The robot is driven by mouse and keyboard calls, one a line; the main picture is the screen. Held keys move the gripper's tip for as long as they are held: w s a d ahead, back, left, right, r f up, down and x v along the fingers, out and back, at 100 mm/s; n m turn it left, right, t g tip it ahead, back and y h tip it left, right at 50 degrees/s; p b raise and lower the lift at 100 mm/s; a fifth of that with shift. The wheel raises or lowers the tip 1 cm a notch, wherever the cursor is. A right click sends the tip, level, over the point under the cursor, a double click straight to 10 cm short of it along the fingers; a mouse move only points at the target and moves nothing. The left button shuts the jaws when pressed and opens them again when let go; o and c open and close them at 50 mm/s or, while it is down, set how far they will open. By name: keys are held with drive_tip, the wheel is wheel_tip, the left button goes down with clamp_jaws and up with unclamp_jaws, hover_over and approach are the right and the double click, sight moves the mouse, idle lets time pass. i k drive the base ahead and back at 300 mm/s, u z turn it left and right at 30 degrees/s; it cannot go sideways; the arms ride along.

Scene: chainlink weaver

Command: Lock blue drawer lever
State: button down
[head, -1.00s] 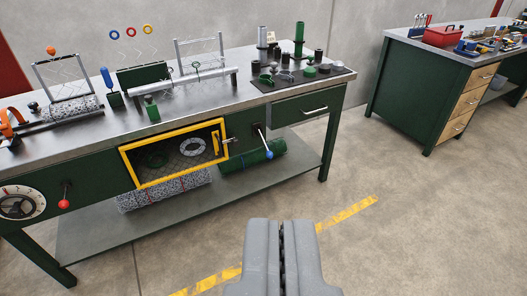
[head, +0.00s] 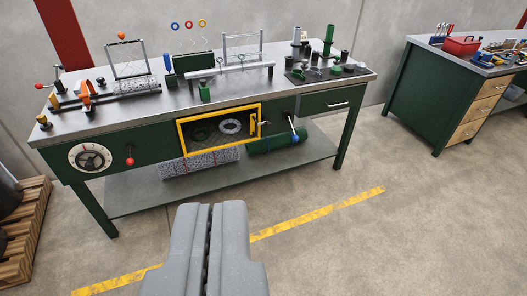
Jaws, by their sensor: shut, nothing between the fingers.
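The blue-knobbed lever (head: 293,130) is on the front of the green workbench, between the yellow-framed mesh door and the drawer. Its rod slants down to the right and ends in a small blue ball. The green drawer (head: 325,101) with a metal handle is right of it and looks shut. My gripper (head: 212,210) is shut and empty, low in the view, over the floor in front of the bench and well apart from the lever.
The yellow-framed door (head: 219,127) and a red-knobbed lever (head: 130,160) are further left on the bench front. A wooden pallet (head: 22,230) stands at the far left, a second bench (head: 430,95) at the right. The floor ahead is clear.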

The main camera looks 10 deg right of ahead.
sight(295, 137)
drive_tip(key=u, duration=0.25)
drive_tip(key=k, duration=0.65)
drive_tip(key=u, duration=0.65)
drive_tip(key=i, duration=2.4)
drive_tip(key=z, duration=1.1)
drive_tip(key=i, duration=0.75)
drive_tip(key=z, duration=0.45)
drive_tip(key=k, duration=0.9)
drive_tip(key=z, duration=0.15)
drive_tip(key=i, duration=0.9)
drive_tip(key=u, duration=0.1)
